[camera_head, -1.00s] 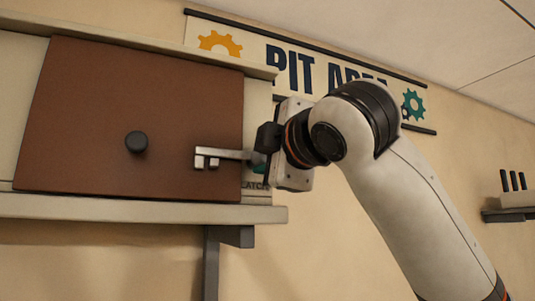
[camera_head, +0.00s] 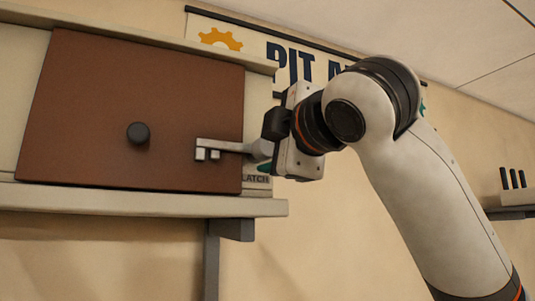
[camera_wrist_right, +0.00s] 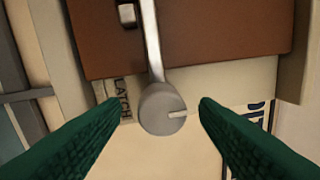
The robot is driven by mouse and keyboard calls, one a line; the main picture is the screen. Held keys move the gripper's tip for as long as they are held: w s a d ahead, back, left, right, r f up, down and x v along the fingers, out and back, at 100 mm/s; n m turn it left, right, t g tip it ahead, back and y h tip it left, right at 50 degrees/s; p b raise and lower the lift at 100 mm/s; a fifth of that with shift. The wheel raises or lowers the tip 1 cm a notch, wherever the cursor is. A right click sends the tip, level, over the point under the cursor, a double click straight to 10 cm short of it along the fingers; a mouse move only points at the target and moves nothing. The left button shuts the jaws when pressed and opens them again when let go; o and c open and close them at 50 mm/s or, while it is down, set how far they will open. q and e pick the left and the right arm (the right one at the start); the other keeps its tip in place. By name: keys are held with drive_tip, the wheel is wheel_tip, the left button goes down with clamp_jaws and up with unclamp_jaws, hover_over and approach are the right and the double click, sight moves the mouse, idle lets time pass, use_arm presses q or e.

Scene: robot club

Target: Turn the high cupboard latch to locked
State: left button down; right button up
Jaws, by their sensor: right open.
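The cupboard latch (camera_head: 222,147) is a grey metal bar with a notched end, lying roughly level across the right edge of the brown cupboard door (camera_head: 90,110). In the right wrist view, its round hub (camera_wrist_right: 160,110) with a pale slot mark sits beside the door, and the bar crosses onto the brown panel. My right gripper (camera_head: 268,160) is just right of the hub in the head view. In the wrist view its green fingers (camera_wrist_right: 165,106) are open, one on each side of the hub, with visible gaps. My left gripper is not in view.
A LATCH label (camera_head: 255,179) is below the hub. A round black knob (camera_head: 138,133) sticks out of the door. A pale ledge (camera_head: 140,202) runs below the cupboard on a grey bracket (camera_head: 212,255). A PIT AREA sign (camera_head: 290,58) hangs behind my arm.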

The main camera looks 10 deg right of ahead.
drive_tip(key=b+v, duration=0.4)
drive_tip(key=v, duration=0.6)
